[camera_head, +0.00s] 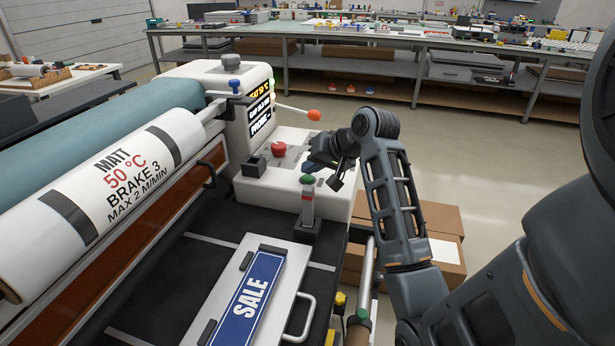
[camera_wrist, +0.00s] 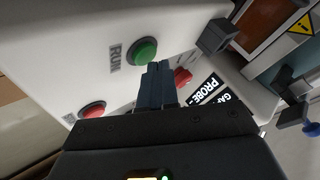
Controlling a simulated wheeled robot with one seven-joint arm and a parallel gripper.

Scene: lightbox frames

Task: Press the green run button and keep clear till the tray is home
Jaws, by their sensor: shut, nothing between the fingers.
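The green run button (camera_wrist: 145,51) sits on a white panel beside the label RUN in the wrist view. My gripper (camera_wrist: 158,68) is shut and empty, its fingertips close to the lower right of the button. I cannot tell whether they touch it. In the head view my gripper (camera_head: 312,163) is over the right part of the white machine end (camera_head: 270,190), and I cannot make out the run button there.
A red knob (camera_head: 279,148) tops the machine end; an orange-tipped lever (camera_head: 314,115) sticks out behind. A green-capped post (camera_head: 307,181) stands below my gripper. Another red button (camera_wrist: 92,110) is on the panel. Cardboard boxes (camera_head: 440,222) stand right; open floor lies behind.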

